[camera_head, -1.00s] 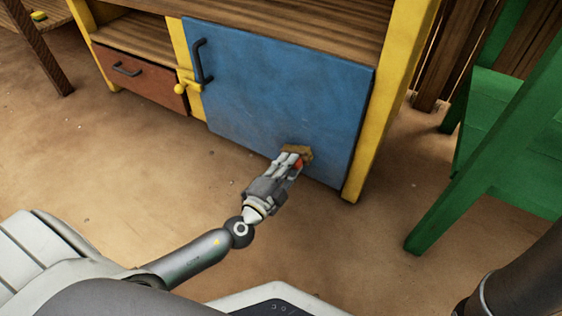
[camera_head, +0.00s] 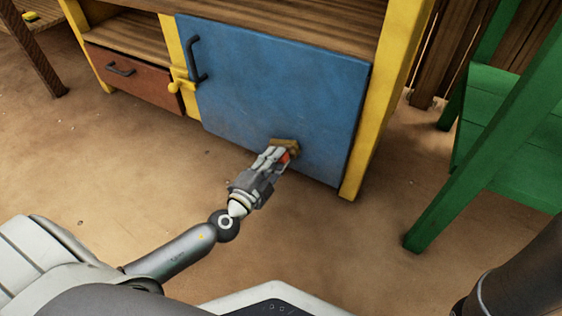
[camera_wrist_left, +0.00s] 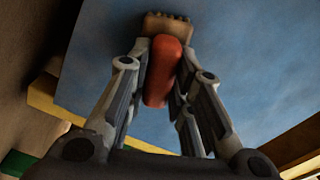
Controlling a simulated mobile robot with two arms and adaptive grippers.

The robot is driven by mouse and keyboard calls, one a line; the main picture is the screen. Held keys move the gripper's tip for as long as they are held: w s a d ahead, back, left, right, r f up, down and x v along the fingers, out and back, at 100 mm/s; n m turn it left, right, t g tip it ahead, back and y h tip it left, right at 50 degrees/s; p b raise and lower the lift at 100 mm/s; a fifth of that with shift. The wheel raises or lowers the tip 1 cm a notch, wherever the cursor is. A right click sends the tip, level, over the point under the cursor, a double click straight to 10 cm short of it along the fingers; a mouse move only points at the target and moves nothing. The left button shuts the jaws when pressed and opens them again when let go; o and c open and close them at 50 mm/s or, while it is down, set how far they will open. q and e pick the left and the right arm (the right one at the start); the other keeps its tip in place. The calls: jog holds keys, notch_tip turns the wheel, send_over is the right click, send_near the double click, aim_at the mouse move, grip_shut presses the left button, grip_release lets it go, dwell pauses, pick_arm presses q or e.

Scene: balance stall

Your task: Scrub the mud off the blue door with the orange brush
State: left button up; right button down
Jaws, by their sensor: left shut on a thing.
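The blue door (camera_head: 270,90) is closed on the front of a yellow-framed cabinet, with a dark handle (camera_head: 196,60) at its upper left. Its surface looks mostly blue, with faint darker smudging. My left gripper (camera_head: 276,155) is shut on the orange brush (camera_wrist_left: 162,70) at the door's lower part. The brush's tan bristle head (camera_head: 286,143) is against or very close to the door; contact cannot be told for sure. In the left wrist view the brush's orange handle lies between my two fingers and the blue door (camera_wrist_left: 240,60) fills the background.
A reddish-brown drawer (camera_head: 133,77) is left of the door, with a yellow latch (camera_head: 177,86) between them. A green chair (camera_head: 490,150) stands at the right. The sandy floor (camera_head: 110,170) in front of the cabinet is open.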

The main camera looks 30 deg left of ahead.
pick_arm(q)
jog(key=a, duration=0.7)
jog(key=shift+w, duration=0.3)
dwell(0.3)
jog(key=s, duration=0.6)
jog(key=shift+a, duration=0.3)
jog(key=shift+s, duration=0.1)
jog(key=shift+s+a, duration=0.1)
jog(key=shift+s, duration=1.3)
jog(key=shift+r, duration=0.1)
